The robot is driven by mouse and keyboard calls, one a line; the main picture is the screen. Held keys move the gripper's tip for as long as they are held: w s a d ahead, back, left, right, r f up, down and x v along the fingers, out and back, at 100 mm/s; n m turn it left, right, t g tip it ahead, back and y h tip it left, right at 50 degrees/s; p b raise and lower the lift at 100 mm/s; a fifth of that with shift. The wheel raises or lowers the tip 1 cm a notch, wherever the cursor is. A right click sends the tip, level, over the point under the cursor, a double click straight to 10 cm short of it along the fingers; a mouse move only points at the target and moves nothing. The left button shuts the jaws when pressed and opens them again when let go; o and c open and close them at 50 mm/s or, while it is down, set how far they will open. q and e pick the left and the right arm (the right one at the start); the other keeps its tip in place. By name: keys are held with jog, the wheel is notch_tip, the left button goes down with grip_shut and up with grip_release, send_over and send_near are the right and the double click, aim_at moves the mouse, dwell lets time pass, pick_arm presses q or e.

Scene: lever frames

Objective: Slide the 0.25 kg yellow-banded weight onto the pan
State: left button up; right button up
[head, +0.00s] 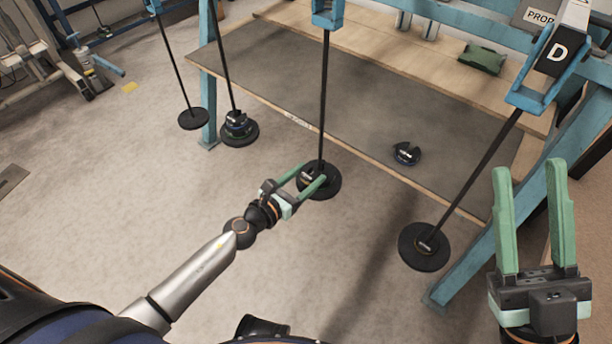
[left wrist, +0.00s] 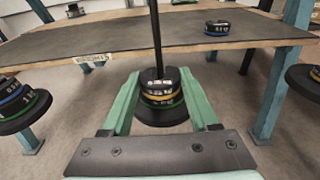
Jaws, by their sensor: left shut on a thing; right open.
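The yellow-banded weight (left wrist: 162,98) is a dark slotted disc around the middle hanger rod in the left wrist view, in a short stack just above the round black pan (head: 330,190). A green band shows below the yellow one. My left gripper (head: 312,175) reaches in from the lower left in the head view. Its green fingers (left wrist: 157,88) are on both sides of the stack and shut on the yellow-banded weight. Whether this weight rests fully on those below is hard to tell. My right gripper (head: 532,170) is open and empty at the right.
Another dark weight (head: 406,153) lies on the grey bench mat (head: 350,100). A left pan (head: 240,136) carries several weights. A far-left pan (head: 193,119) looks empty, and a right pan (head: 425,247) hangs below sign D. Blue posts and the bench edge stand close behind.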

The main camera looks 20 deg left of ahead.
aim_at(316, 168)
pick_arm(q)
jog(key=shift+w+d, duration=0.1)
jog(key=shift+w, duration=0.35)
jog(key=shift+w+d+r, duration=0.1)
jog(key=shift+w+d, duration=0.15)
jog(key=shift+w, duration=0.35)
jog(key=shift+w+d, duration=0.2)
jog(key=shift+w, duration=0.4)
dwell(0.5)
jog(key=shift+f+b, duration=0.45)
dwell(0.3)
jog(key=o, duration=1.4)
jog(key=shift+s, duration=0.1)
